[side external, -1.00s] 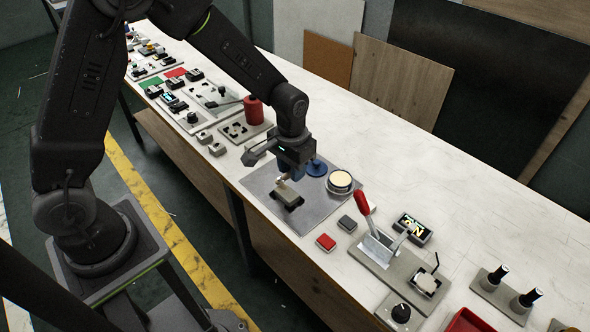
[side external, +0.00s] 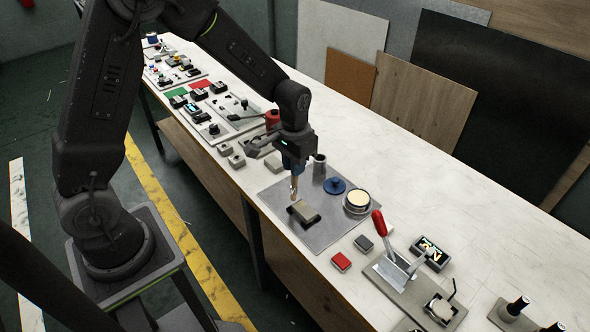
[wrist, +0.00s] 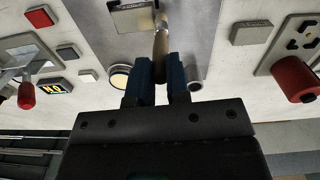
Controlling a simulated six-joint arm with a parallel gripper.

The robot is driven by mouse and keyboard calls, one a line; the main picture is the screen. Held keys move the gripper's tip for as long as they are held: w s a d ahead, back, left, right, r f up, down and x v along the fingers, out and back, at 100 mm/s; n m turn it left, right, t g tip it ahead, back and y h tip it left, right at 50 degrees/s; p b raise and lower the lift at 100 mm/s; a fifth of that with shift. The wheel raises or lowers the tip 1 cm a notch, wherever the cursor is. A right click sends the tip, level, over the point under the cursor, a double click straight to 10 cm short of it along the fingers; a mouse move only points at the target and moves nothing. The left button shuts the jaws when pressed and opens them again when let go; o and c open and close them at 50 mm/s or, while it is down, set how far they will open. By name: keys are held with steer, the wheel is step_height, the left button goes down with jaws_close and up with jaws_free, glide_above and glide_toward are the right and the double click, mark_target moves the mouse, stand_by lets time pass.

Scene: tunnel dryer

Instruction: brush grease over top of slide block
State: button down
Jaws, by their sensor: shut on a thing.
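The slide block (side external: 303,211) is a small grey-beige block on dark supports on a grey metal plate (side external: 332,231). It also shows at the top of the wrist view (wrist: 132,17). Contact cannot be told. The open grease tin (side external: 358,200) with cream contents stands on the plate.
A red block (side external: 341,261), a grey block (side external: 363,244) and a red-handled lever clamp (side external: 379,224) are to the right. A red cylinder (side external: 272,119) is behind my gripper.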

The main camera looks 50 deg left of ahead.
steer(key=shift+r, duration=2.1)
